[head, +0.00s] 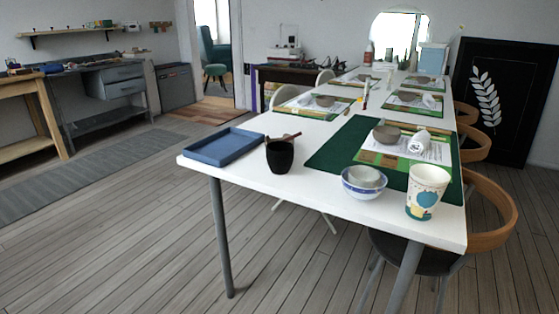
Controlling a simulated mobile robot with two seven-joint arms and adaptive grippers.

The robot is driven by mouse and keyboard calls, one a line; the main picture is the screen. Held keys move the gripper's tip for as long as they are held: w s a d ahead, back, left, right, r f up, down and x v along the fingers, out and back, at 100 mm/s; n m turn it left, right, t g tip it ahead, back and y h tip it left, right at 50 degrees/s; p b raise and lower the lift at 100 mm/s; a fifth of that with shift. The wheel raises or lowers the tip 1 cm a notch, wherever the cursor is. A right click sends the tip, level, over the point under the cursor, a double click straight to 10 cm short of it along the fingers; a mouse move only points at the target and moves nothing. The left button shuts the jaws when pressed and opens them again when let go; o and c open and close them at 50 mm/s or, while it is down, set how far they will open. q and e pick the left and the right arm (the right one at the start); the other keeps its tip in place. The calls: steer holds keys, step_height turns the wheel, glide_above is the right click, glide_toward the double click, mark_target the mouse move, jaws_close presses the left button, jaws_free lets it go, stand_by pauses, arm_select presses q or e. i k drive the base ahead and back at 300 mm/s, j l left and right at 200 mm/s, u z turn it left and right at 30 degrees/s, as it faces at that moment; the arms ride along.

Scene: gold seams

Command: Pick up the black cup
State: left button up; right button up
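The black cup (280,156) stands upright on the white table (304,186) near its front edge. A thin brown stick (290,136) shows at the cup's rim; I cannot tell whether it rests in the cup or lies behind it. Neither of my grippers is in the head view.
A blue tray (223,146) lies left of the cup. To the right are a green mat (327,160), a blue-and-white bowl (364,182) with a grey bowl inside, and a patterned paper cup (426,191). Wooden chairs (492,205) line the right side. Floor in front is clear.

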mark_target(280, 155)
steer(key=j+z, duration=0.1)
steer(key=z, duration=1.05)
steer(key=j+z, duration=0.7)
steer(key=k+j+z, duration=0.15)
steer(key=z, duration=0.2)
steer(key=k+j+z, duration=0.15)
steer(key=j, duration=0.25)
steer(key=k+j+z, duration=0.15)
steer(key=j, duration=0.2)
steer(key=k+j+z, duration=0.1)
steer(key=k+j, duration=0.15)
steer(key=j, duration=0.1)
